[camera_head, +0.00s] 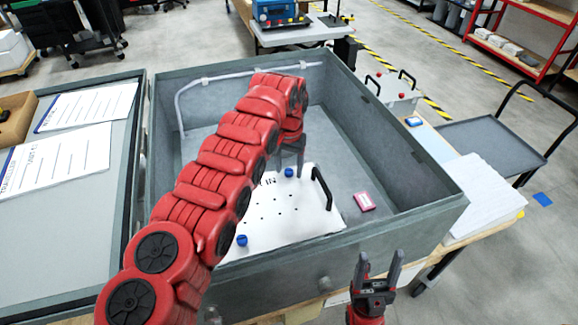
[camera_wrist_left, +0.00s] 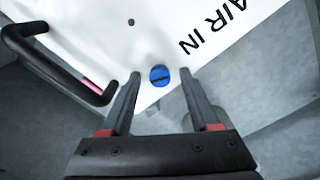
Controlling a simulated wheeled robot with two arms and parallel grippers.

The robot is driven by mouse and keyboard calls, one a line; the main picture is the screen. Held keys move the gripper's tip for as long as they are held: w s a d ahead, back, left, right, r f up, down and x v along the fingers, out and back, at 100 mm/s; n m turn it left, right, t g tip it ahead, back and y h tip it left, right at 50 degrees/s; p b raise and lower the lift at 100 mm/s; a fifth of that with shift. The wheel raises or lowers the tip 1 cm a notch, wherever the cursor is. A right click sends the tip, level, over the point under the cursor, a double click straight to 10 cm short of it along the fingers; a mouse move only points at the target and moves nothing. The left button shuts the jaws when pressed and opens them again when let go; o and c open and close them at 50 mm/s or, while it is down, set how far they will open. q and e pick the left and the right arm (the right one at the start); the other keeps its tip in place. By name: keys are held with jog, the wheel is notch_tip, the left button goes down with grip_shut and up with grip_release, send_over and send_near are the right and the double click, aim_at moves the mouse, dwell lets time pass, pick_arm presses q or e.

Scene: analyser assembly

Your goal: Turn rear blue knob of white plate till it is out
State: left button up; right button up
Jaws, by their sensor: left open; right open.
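The white plate (camera_head: 290,219) lies inside the grey box, with a black handle (camera_head: 322,188) on its right side. Its rear blue knob (camera_head: 289,172) shows beside my left gripper (camera_head: 287,165). In the left wrist view the blue knob (camera_wrist_left: 159,75) has a dark slot and sits between and just beyond the fingertips of my open left gripper (camera_wrist_left: 162,82). No contact with the knob is visible. A front blue knob (camera_head: 242,240) sits near the plate's front left, beside my arm. My right gripper (camera_head: 378,268) is open and empty, outside the box's front wall.
The grey box (camera_head: 405,215) has high walls around the plate. A pink block (camera_head: 364,201) lies on its floor to the right of the plate. A grey panel with paper sheets (camera_head: 62,160) is on the left. White sheets (camera_head: 478,190) lie on the table at right.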

pick_arm(q)
grip_shut()
jog(key=n+b, duration=0.1)
jog(key=b, duration=0.1)
jog(key=n+b, duration=0.1)
jog(key=b, duration=0.1)
jog(key=n+b, duration=0.2)
jog(key=shift+f, duration=0.25)
jog(key=shift+r+n+b, duration=0.25)
jog(key=shift+n+b, duration=0.05)
jog(key=shift+n, duration=0.2)
grip_release()
jog(key=shift+r, duration=0.15)
